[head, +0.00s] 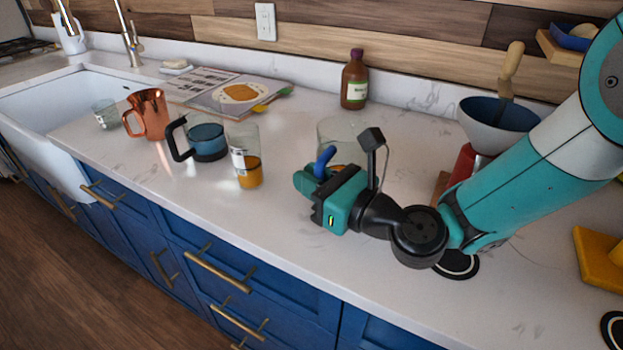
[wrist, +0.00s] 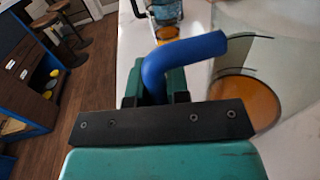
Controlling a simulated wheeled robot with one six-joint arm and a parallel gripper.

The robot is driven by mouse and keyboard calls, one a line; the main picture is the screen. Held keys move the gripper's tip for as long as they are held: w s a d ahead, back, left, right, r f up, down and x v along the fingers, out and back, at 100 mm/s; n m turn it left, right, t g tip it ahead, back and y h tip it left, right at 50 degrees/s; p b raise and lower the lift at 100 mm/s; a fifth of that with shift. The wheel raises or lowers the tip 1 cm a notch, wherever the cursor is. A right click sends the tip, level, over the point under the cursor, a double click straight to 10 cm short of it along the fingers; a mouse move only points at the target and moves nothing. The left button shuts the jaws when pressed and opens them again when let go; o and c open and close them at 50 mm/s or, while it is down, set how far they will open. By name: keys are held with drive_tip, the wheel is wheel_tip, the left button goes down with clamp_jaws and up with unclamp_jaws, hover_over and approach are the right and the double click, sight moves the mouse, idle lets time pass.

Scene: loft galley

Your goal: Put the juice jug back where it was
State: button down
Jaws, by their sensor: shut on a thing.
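The juice jug (head: 340,128) is clear glass with orange juice low inside and a blue handle (head: 323,161). It stands behind my gripper (head: 321,178) in the head view, which hides its lower part. My gripper is shut on the blue handle. In the wrist view the handle (wrist: 185,54) rises between the jaws, and the jug with its juice (wrist: 245,103) is to the right. I cannot tell whether the jug's base touches the counter.
A labelled glass with orange juice (head: 247,172), a black-handled glass pitcher (head: 207,142), a copper mug (head: 148,114) and a small glass (head: 106,114) stand to the left. A dark round coaster (head: 459,267) is near the front edge.

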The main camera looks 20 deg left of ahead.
drive_tip(key=c, duration=1.1)
unclamp_jaws()
drive_tip(key=shift+f, duration=0.1)
drive_tip(key=shift+r, duration=0.2)
drive_tip(key=b+v, duration=0.5)
drive_tip(key=v, duration=0.2)
drive_tip(key=b+v, duration=0.3)
drive_tip(key=v, duration=0.1)
drive_tip(key=shift+f+b, duration=0.25)
drive_tip(key=shift+b, duration=0.05)
drive_tip(key=shift+s+d+r, duration=0.15)
drive_tip(key=shift+d+r, duration=0.05)
drive_tip(key=shift+d, duration=0.25)
